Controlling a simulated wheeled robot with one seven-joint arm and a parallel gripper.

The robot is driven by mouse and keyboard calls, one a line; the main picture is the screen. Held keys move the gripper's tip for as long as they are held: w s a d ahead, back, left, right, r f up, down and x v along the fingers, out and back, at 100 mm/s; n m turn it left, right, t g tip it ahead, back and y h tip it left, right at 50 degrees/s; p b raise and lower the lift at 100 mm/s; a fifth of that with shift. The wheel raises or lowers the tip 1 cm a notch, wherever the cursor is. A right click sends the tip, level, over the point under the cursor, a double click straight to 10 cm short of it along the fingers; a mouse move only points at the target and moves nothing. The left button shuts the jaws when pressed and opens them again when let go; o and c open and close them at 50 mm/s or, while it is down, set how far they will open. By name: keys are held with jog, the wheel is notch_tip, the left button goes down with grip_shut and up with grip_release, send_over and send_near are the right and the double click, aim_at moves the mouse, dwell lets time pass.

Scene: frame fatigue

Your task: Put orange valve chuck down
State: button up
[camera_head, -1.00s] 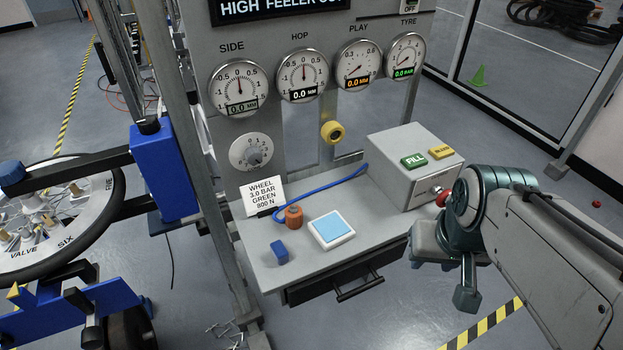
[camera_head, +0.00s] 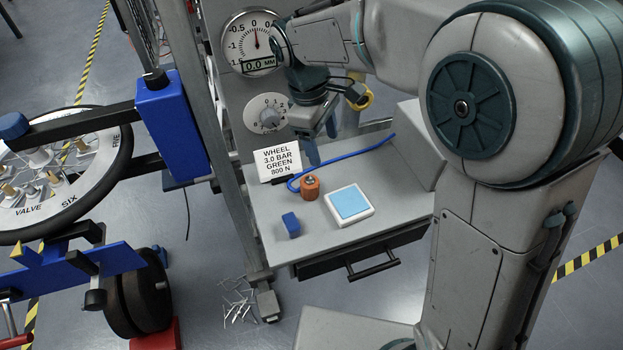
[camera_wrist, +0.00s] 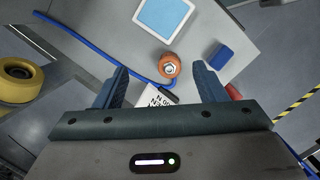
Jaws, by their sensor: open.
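The orange valve chuck (camera_head: 310,188) stands on the grey bench top (camera_head: 390,190), at the end of the blue hose (camera_head: 352,160). In the wrist view the chuck (camera_wrist: 169,65) lies beyond and between the fingertips, with the hose running up to it. My gripper (camera_head: 322,150) is above the back of the bench, fingers pointing down. It is open and empty, and in the wrist view its two blue fingers (camera_wrist: 163,78) are spread apart. The fingers do not appear to touch the chuck.
A white pad with a blue top (camera_head: 349,204) and a small blue block (camera_head: 291,224) sit near the chuck. A sign card (camera_head: 278,162) stands behind it. A yellow round part (camera_head: 362,96) is mounted on the panel. The wheel (camera_head: 62,175) is at left.

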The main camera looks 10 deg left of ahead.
jog(key=n, duration=0.2)
send_near(310, 181)
jog(key=shift+h, duration=0.4)
jog(key=x, duration=0.6)
jog(key=shift+a+f, duration=0.1)
jog(key=shift+f, duration=0.05)
jog(key=shift+a+p+x, duration=0.1)
jog(key=shift+p+x, duration=0.15)
jog(key=shift+x, duration=1.2)
jog(key=shift+a+p+x, duration=0.15)
jog(key=shift+p+x, duration=0.1)
jog(key=shift+x, duration=1.2)
jog(key=c, duration=1.2)
notch_tip(310, 181, up, 18)
jog(key=shift+s+f+b, duration=0.1)
jog(key=shift+b, duration=0.2)
